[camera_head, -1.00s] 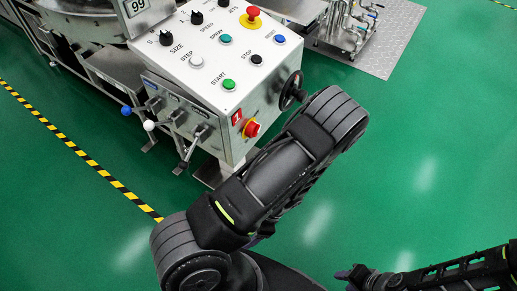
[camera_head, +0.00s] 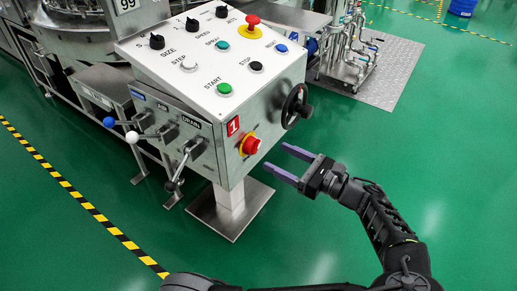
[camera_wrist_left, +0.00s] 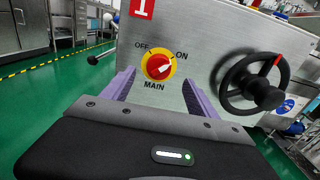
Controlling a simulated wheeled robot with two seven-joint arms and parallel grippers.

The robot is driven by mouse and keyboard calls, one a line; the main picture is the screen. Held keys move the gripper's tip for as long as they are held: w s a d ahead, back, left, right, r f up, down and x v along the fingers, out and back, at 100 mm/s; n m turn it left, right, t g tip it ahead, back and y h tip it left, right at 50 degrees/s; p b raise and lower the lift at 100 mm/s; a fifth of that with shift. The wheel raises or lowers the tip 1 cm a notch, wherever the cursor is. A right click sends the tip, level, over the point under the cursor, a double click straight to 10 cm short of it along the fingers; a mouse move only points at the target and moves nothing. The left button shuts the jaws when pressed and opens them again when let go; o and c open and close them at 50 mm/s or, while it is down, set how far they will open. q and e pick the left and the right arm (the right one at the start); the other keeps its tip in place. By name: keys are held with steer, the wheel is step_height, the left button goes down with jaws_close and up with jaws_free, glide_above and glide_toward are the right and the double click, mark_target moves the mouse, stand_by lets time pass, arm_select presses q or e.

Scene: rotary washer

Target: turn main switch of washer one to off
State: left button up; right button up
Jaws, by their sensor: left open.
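Washer one's main switch (camera_head: 250,144) is a red knob on a yellow plate, on the side of the control box below a red "1" label. In the left wrist view the main switch (camera_wrist_left: 158,66) has OFF at its upper left, ON at its upper right and MAIN below. The knob's white mark points toward ON. My left gripper (camera_head: 275,157) is open and empty, its purple fingers pointing at the switch with a gap between. In the left wrist view the fingers of my left gripper (camera_wrist_left: 158,78) stand either side of the switch. My right gripper is out of view.
A black handwheel (camera_head: 297,106) sticks out right of the switch. Valve levers (camera_head: 176,170) project from the box's left side. The control box (camera_head: 205,75) stands on a metal post and base plate (camera_head: 231,210).

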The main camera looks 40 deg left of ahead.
mark_target(257, 148)
arm_select(q)
steer(key=a+b, duration=0.2)
steer(key=a, duration=0.4)
steer(key=shift+s+a+f, duration=0.1)
steer(key=shift+a+f, duration=0.05)
steer(key=shift+a, duration=0.65)
steer(key=shift+c, duration=0.2)
steer(key=c, duration=1.3)
